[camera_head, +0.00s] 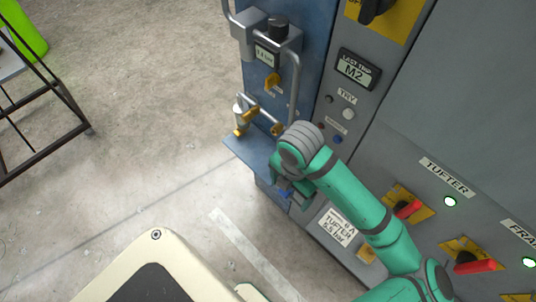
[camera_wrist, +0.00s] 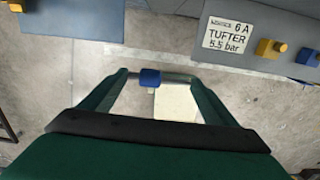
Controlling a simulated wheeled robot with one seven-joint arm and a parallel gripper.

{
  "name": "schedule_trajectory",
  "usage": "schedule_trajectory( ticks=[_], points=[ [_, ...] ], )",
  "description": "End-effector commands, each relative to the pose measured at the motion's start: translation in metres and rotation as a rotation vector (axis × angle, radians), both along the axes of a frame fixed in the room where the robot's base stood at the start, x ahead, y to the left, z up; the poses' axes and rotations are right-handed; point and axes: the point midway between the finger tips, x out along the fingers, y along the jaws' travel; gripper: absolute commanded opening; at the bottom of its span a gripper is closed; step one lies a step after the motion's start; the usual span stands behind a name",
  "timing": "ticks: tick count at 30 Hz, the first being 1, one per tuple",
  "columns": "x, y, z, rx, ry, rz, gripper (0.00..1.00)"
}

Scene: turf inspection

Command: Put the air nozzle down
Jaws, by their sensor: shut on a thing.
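The air nozzle (camera_wrist: 150,77), a small blue body with a thin metal tube, lies crosswise between the fingertips of my gripper (camera_wrist: 155,78) in the wrist view. My gripper is shut on it and holds it above the concrete floor. In the head view my gripper (camera_head: 284,187) is in front of the blue cabinet, just right of a small blue ledge (camera_head: 238,147). A bit of blue shows at the fingers there; most of the nozzle is hidden by my wrist.
A grey panel with a TUFTER 5.5 bar label (camera_head: 338,227) and red-handled switches (camera_head: 405,209) stands close at right. Brass-coloured valve fittings (camera_head: 243,122) and a regulator (camera_head: 268,52) are on the blue cabinet. A dark metal frame (camera_head: 45,105) stands left; open floor lies between.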

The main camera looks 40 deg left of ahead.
Motion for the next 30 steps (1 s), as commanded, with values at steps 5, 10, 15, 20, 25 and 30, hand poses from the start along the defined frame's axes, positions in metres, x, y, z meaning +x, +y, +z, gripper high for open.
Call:
schedule_trajectory(
  ticks=[5, 10, 15, 20, 25, 30],
  points=[
    [0.016, 0.033, -0.016, -0.002, 0.003, 0.007, 0.54],
    [0.034, 0.064, -0.032, -0.002, 0.002, 0.005, 0.54],
    [0.048, 0.087, -0.059, -0.003, 0.003, 0.003, 0.54],
    [0.057, 0.102, -0.08, -0.001, 0.001, 0.003, 0.54],
    [0.061, 0.109, -0.089, 0.0, 0.001, 0.004, 0.54],
    [0.066, 0.111, -0.101, -0.001, 0.002, -0.004, 0.54]
  ],
)
